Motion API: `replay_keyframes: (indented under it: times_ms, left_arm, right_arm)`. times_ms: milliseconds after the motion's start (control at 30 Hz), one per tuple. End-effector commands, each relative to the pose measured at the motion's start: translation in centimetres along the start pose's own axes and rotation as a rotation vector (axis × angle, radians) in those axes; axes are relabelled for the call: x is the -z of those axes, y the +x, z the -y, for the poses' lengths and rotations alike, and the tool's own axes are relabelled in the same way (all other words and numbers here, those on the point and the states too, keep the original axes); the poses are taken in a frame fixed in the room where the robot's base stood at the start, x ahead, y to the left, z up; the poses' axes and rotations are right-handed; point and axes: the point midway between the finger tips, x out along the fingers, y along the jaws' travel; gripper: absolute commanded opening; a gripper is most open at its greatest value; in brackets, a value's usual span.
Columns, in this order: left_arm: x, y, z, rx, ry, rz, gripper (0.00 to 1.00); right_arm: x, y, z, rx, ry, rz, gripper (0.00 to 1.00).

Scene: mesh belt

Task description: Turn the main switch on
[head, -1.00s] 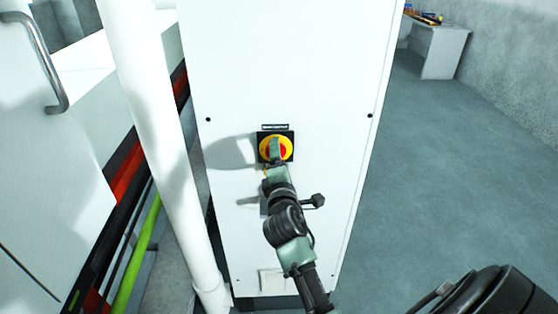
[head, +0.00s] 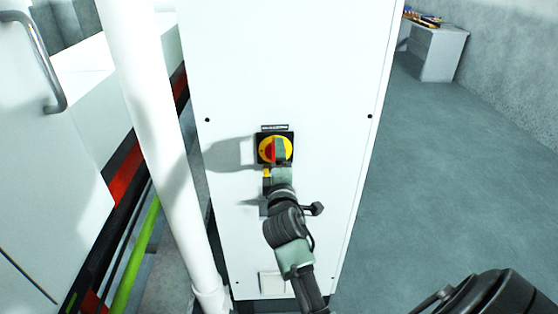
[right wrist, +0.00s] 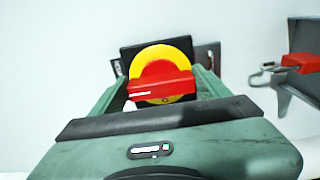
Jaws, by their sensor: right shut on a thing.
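The main switch is a red handle (head: 274,150) on a yellow disc (head: 262,149) with a black square plate, on a white cabinet front. The handle looks roughly upright in the head view. In the right wrist view the red handle (right wrist: 160,87) lies crosswise between the green fingers, before the yellow ring (right wrist: 160,58). My right gripper (head: 281,153) is at the switch and shut on the handle; its finger covers part of the handle in the head view. My left gripper is not in view.
The white cabinet (head: 300,60) fills the middle. A white pipe (head: 150,120) stands close on its left. A red and metal part (right wrist: 290,65) shows beside the switch in the right wrist view. Open floor (head: 440,180) lies to the right, with a desk (head: 440,52) far back.

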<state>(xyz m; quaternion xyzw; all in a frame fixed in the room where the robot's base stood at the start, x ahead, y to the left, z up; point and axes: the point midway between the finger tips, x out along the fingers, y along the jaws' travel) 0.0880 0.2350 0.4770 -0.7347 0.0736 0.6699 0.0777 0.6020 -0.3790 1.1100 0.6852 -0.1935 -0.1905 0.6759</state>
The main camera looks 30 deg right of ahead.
Motion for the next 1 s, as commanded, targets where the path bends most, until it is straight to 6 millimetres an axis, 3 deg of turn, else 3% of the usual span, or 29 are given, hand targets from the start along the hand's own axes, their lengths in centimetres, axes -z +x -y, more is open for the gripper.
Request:
replay_keyframes:
  times_ms: [33, 67, 133, 533, 800, 1000]
  left_arm:
    - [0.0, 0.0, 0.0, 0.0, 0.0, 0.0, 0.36]
    - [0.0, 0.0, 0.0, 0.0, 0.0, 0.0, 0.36]
    - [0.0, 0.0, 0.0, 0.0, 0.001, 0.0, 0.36]
    - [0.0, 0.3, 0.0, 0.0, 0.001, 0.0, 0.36]
    - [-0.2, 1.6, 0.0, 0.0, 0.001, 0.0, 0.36]
    - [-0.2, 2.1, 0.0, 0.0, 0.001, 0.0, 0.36]
  right_arm:
    - [0.0, 0.0, 0.1, 0.002, 0.006, 0.0, 0.36]
    - [0.0, 0.0, 0.1, 0.002, 0.006, 0.0, 0.79]
    - [0.0, 0.0, 0.1, 0.002, 0.005, 0.0, 0.98]
    - [0.0, -0.6, 0.2, 0.001, 0.002, -0.001, 0.98]
    - [0.0, -5.0, 0.4, 0.002, 0.003, 0.0, 0.98]
    - [0.0, -7.2, 0.2, 0.002, 0.004, -0.001, 0.98]
